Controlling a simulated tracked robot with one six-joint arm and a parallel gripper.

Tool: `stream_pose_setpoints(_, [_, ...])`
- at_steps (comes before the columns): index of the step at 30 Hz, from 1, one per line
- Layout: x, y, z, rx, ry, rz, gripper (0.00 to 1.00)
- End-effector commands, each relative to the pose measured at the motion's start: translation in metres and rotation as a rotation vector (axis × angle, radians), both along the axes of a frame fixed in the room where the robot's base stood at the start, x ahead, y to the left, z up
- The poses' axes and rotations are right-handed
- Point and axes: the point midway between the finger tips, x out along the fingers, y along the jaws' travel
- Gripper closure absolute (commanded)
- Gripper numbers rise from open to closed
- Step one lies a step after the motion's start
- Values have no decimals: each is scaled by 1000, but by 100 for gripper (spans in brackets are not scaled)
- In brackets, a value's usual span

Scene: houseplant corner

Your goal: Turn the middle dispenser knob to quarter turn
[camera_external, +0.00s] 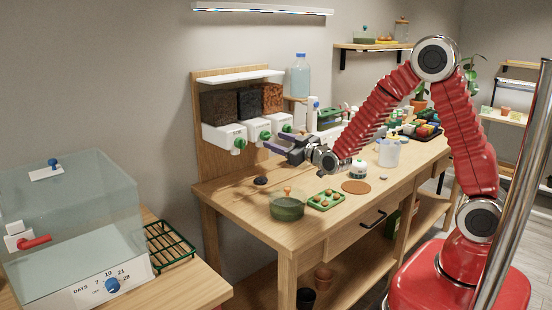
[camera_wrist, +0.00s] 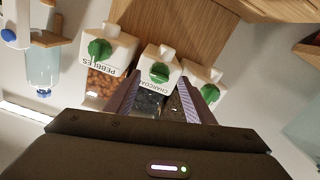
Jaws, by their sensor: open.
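The middle dispenser (camera_wrist: 160,57) is a white box labelled CHARCOAL with a green knob (camera_wrist: 160,73) on its front. The wrist view is upside down. In the external view the middle knob (camera_external: 265,135) shows just beyond my gripper's fingertips. My gripper (camera_external: 277,141) is open and empty, pointing at the dispensers. In the wrist view its two fingers (camera_wrist: 160,84) lie either side of the middle knob, apart from it as far as I can see. The knob's exact turn angle is hard to tell.
The pebbles dispenser knob (camera_wrist: 100,50) and the other outer knob (camera_wrist: 210,92) flank the middle one closely. On the bench (camera_external: 235,195) below are a green bowl (camera_external: 288,207), a green tray (camera_external: 326,200) and a small dark object (camera_external: 261,181). A blue-capped bottle (camera_external: 300,76) stands behind.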

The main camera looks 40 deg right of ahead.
Motion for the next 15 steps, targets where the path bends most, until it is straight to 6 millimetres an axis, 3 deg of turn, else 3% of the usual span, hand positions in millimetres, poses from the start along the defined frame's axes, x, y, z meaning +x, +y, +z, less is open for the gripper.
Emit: stream_pose_setpoints(15, [-83, 1, 0, 0, -1, 1, 51])
